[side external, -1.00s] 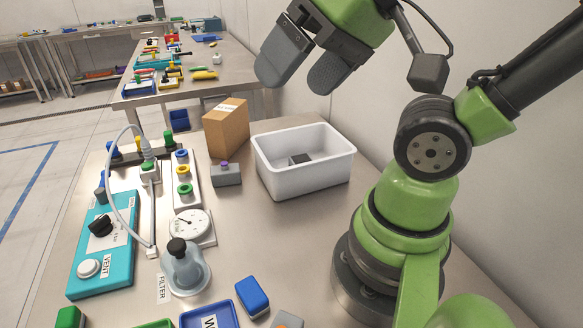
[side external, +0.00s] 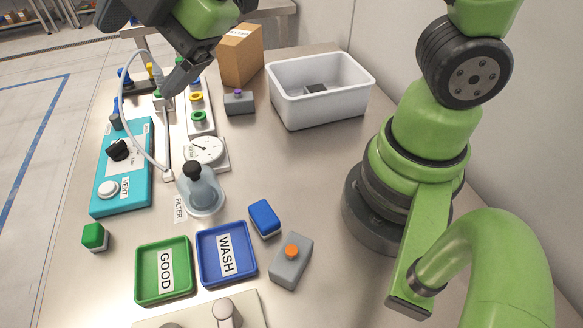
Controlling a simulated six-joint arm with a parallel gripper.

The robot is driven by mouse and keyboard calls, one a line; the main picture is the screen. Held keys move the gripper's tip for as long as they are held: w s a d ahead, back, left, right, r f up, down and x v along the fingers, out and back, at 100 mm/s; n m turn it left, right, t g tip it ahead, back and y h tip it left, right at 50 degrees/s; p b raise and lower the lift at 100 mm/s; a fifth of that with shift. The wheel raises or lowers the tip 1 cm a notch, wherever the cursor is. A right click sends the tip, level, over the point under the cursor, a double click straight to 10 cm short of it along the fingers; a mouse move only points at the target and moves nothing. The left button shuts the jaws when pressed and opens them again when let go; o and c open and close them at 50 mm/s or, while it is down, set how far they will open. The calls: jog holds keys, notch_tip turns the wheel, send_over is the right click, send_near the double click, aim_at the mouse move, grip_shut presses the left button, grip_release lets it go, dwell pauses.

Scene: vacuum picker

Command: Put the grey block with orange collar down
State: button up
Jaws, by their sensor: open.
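The grey block with orange collar (side external: 290,262) lies on the metal table in the foreground, right of the blue WASH tray (side external: 243,280). Nothing holds it. My gripper (side external: 141,58) is open and empty at the top left, high in the picture and far from this block. Its fingers appear in front of the far left part of the bench, and its upper part is cut off by the frame edge.
A blue block (side external: 264,218), green GOOD tray (side external: 186,285) and glass filter flask (side external: 202,195) stand nearby. A grey block with purple collar (side external: 240,104), cardboard box (side external: 240,58) and white bin (side external: 293,108) are farther back.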

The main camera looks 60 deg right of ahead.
jog(key=s+a+f+n+g, duration=0.6)
jog(key=f+n, duration=0.2)
jog(key=n, duration=0.1)
jog(key=n+g+h, duration=0.4)
jog(key=n+g, duration=0.2)
jog(key=n, duration=0.2)
send_near(288, 250)
jog(key=f, duration=0.1)
jog(key=x, duration=0.4)
jog(key=shift+s+a+f, duration=0.1)
jog(key=shift+s+f, duration=0.15)
jog(key=shift+s, duration=0.1)
jog(key=shift+x, duration=2.85)
jog(key=c, duration=0.8)
